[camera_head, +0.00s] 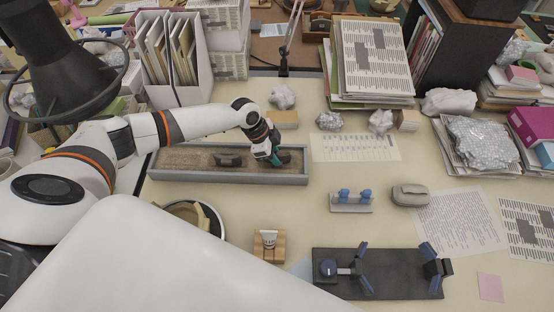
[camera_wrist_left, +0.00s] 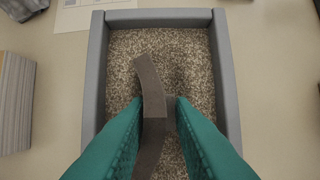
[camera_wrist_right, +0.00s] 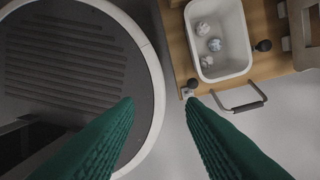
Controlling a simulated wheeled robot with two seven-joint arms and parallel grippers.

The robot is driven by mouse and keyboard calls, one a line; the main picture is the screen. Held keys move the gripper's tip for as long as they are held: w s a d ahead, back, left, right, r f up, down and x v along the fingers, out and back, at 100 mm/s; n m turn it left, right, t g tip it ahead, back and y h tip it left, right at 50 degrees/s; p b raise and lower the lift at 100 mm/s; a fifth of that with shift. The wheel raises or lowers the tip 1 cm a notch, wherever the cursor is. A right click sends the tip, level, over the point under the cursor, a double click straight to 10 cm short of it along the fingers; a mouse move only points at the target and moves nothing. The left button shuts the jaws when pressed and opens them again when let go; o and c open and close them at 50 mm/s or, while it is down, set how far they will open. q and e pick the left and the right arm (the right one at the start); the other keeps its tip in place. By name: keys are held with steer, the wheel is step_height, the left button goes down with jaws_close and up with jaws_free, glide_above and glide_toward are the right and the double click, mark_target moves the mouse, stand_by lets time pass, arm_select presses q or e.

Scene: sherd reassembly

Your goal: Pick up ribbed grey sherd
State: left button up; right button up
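A dark grey-brown curved sherd lies between the fingers of my left gripper (camera_wrist_left: 160,101) in the left wrist view; the sherd (camera_wrist_left: 150,82) stands on edge over speckled grit, a small block-like part at its right side. In the head view, my left gripper (camera_head: 276,160) is low at the right end of the grey-walled tray (camera_head: 230,179), mostly hiding this sherd (camera_head: 284,157). Another dark sherd (camera_head: 229,160) lies in the tray's middle. My right gripper (camera_wrist_right: 159,99) is open and empty, away from the tray.
A black fixture (camera_head: 390,286) with blue clamps is at the front right. A small stand with blue pegs (camera_head: 351,199), a grey case (camera_head: 411,194) and a wooden block with a white cup (camera_head: 269,243) stand on the table. Paper stacks (camera_head: 372,60) rise behind.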

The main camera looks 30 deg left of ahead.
arm_select(q)
steer(key=shift+c, duration=1.1)
